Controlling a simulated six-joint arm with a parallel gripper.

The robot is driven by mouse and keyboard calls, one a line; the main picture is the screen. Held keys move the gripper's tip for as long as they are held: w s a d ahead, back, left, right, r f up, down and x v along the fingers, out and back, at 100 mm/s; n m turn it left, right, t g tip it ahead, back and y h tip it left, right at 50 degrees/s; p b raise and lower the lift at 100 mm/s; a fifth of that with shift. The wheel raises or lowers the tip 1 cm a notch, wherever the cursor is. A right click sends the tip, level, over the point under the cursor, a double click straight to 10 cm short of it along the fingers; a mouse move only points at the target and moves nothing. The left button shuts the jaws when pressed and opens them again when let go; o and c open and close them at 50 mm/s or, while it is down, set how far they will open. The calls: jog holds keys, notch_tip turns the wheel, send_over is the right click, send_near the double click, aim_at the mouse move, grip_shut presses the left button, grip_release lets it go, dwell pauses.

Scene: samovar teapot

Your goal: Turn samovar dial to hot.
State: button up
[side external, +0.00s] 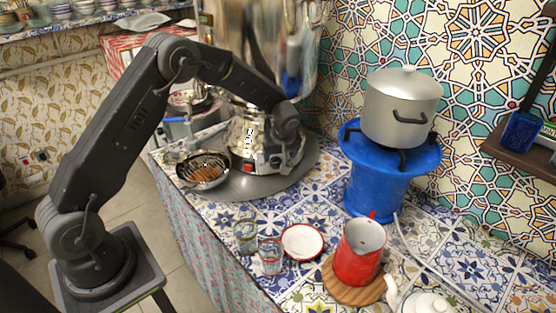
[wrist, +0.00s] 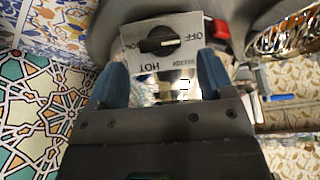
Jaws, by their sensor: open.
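The tall silver samovar (side external: 262,40) stands at the back on a round grey tray (side external: 235,185). In the wrist view, its black dial (wrist: 160,41) sits on a pale label plate (wrist: 186,22) with OFF and HOT lettering. The dial's bar lies roughly across the picture; which end is the pointer is hard to tell. A red switch (wrist: 221,30) is right of the plate. My gripper (wrist: 162,62) is open, its two blue-grey fingers apart on either side of the plate's lower part, with nothing between them. In the side view my wrist hides the dial.
A strainer bowl (side external: 203,170) stands left of the samovar base. Two glasses (side external: 246,236), a saucer (side external: 302,242) and a red pot (side external: 359,252) are in front. A blue stand (side external: 376,185) with a silver pot (side external: 402,105) is at right.

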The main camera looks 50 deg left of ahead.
aim_at(278, 160)
jog(key=shift+x, duration=2)
jog(key=shift+c, duration=0.2)
jog(key=c, duration=0.9)
